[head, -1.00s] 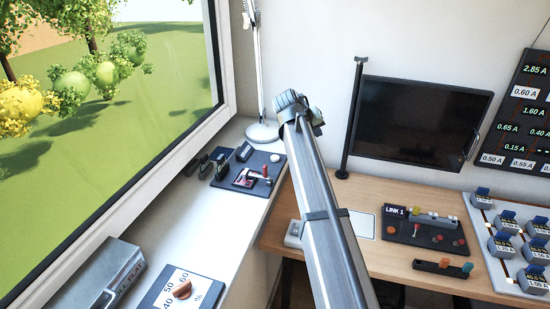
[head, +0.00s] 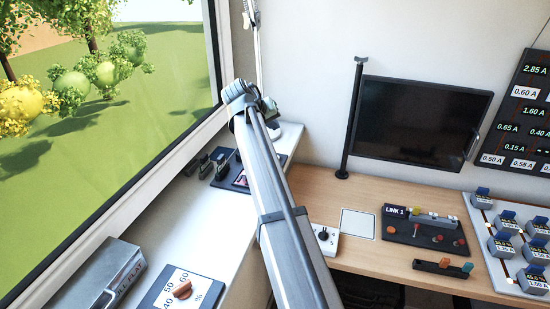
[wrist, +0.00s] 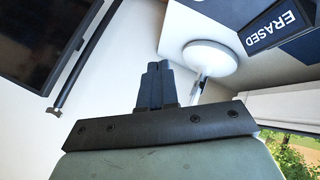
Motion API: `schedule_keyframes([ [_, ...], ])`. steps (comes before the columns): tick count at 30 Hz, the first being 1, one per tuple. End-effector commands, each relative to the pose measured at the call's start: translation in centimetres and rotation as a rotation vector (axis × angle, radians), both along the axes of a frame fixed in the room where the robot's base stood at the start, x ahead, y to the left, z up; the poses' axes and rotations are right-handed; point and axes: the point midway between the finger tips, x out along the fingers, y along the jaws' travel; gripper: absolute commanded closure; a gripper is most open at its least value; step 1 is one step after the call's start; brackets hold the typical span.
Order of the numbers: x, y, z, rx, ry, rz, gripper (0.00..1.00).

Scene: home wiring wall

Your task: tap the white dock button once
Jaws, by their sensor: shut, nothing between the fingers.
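My gripper (wrist: 157,82) shows in the wrist view with its two dark fingers together and nothing between them. In the head view the far end of my arm is over the window sill, and the fingertips cannot be made out there. The dark panel (head: 222,165) on the sill shows its left part, with several dark upright pieces. My arm covers the panel's right part, where a small round white button showed earlier. I cannot make out that button in either current view.
A white lamp (head: 290,130) stands at the sill's back corner. A black screen (head: 415,122) and post (head: 352,125) are right of my arm. A white box with a dark knob (head: 323,236) and a LINK 1 panel (head: 424,229) are on the wooden desk (head: 375,262).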

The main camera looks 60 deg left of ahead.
Motion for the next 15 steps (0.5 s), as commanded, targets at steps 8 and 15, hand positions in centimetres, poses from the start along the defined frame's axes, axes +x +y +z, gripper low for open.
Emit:
schedule_keyframes([
  [8,0.0,-0.1,-1.0,-0.001,0.0,-0.001,1.0],
  [15,0.0,-0.1,-3.2,-0.001,0.0,0.0,1.0],
])
